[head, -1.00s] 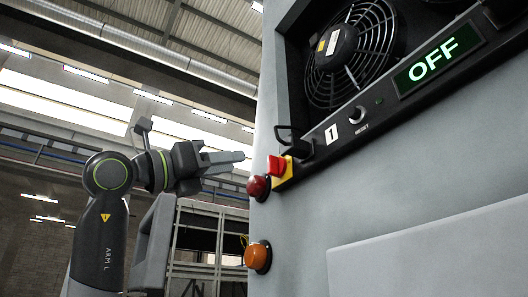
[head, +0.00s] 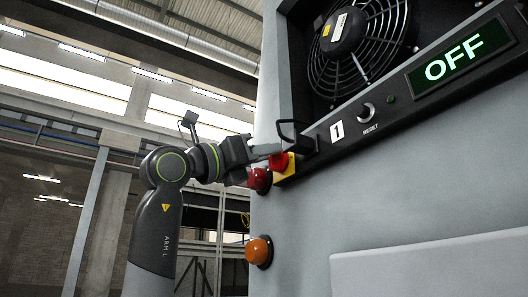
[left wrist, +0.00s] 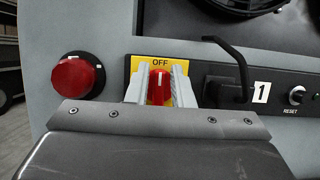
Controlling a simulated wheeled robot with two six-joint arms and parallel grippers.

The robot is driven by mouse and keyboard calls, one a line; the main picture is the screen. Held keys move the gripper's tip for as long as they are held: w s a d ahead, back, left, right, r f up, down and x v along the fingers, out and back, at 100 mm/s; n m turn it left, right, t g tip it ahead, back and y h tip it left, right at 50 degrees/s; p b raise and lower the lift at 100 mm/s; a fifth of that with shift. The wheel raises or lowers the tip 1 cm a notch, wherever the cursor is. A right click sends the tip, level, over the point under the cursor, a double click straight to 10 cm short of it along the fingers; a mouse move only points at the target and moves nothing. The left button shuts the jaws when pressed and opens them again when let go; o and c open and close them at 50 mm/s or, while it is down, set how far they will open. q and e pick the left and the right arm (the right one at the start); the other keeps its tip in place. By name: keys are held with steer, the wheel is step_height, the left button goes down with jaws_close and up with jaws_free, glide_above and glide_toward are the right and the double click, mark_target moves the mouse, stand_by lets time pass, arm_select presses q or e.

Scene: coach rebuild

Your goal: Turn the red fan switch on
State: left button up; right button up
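The red fan switch (left wrist: 158,88) is a knob on a yellow plate (left wrist: 136,63) marked OFF. Its white mark points up towards that word in the left wrist view. In the head view the switch (head: 279,161) is partly covered by my left gripper (head: 268,149). In the left wrist view my left gripper's (left wrist: 160,82) two pale fingers stand on either side of the knob, open, with little room between. I cannot tell whether they touch it. The display (head: 458,59) reads OFF in green. My right gripper is in neither view.
A black hooked handle (left wrist: 232,68) stands out just right of the switch. A red dome (left wrist: 76,76) sits to its left and an orange dome (head: 259,251) is lower down. A reset knob (head: 366,112) and a fan (head: 358,48) are on the cabinet.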

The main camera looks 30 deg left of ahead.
arm_select(q)
jaws_close()
steer(key=m+g+h+p, duration=0.1)
steer(key=m+g, duration=0.1)
steer(key=m, duration=0.5)
steer(key=m+g+h+p, duration=0.1)
steer(key=m+g+p, duration=0.1)
steer(key=m, duration=0.6)
steer(key=d+f+m+g+p, duration=0.1)
steer(key=m+g+p, duration=0.1)
steer(key=m+g, duration=0.2)
steer(key=shift+s+m+h, duration=0.15)
steer(key=shift+m+h, duration=0.05)
steer(key=shift+m, duration=0.65)
steer(key=shift+s+m+h, duration=0.15)
steer(key=shift+m+h, duration=0.05)
steer(key=shift+m, duration=0.65)
steer(key=shift+f, duration=0.1)
steer(key=shift+o, duration=1.7)
jaws_free()
